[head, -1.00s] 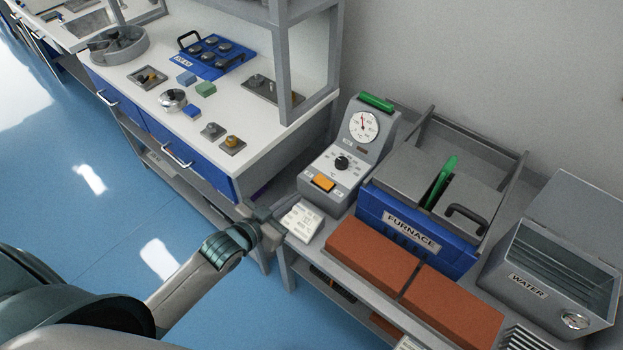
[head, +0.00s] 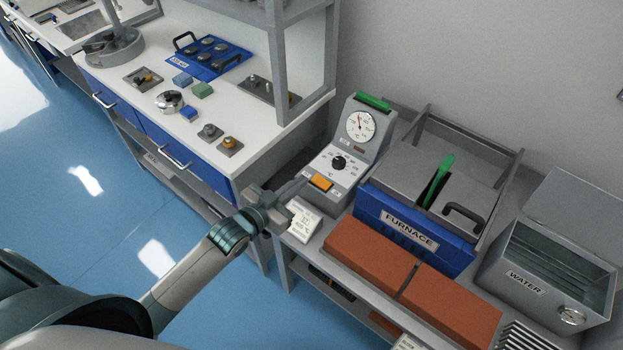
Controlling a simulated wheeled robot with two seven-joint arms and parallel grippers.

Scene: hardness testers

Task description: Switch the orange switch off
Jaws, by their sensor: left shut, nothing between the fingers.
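The orange switch (head: 320,182) sits on the lower front of a grey control box (head: 347,150) with a black knob and a round dial. Its on or off position is too small to tell. My left gripper (head: 304,181) reaches in from the lower left, fingers shut and empty. Its fingertips are close to the left side of the switch and box; I cannot tell whether they touch. My right gripper does not show.
A blue furnace (head: 410,232) with a green handle stands right of the box. Orange-brown bricks (head: 370,253) lie in front of it. A grey water tank (head: 550,260) is at the far right.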

